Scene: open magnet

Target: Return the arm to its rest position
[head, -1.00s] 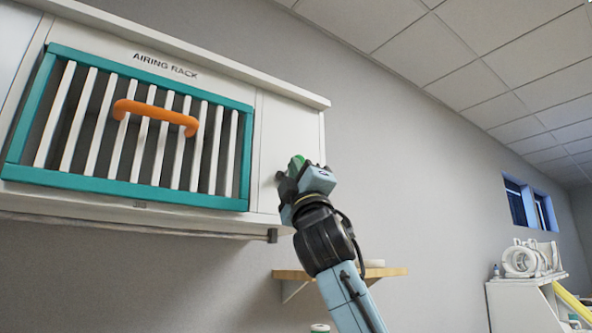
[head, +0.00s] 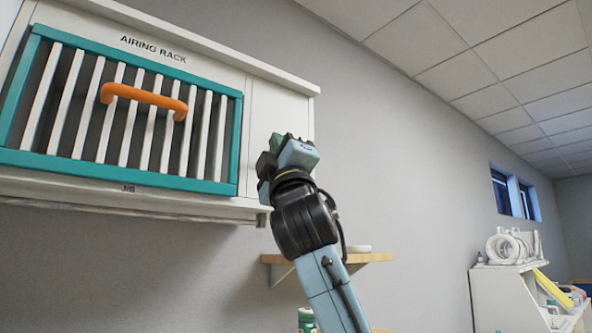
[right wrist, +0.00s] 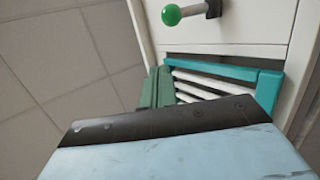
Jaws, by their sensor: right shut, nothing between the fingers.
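My right arm rises from the bottom of the head view, with its right gripper (head: 275,144) in front of the cabinet's plain right-hand panel. In the right wrist view the green fingers (right wrist: 156,88) of the right gripper are together, with nothing between them. A green ball knob (right wrist: 172,14) on a dark mount shows beyond them on a white panel, apart from the fingers. In the head view the knob cannot be made out behind the gripper. My left gripper is not in view.
The white wall cabinet labelled AIRING RACK has a teal-framed slatted door (head: 130,182) with an orange handle (head: 143,98); the door looks closed. A wooden shelf (head: 375,257) is behind my forearm. A white unit (head: 503,300) stands far right. The wall right of the arm is clear.

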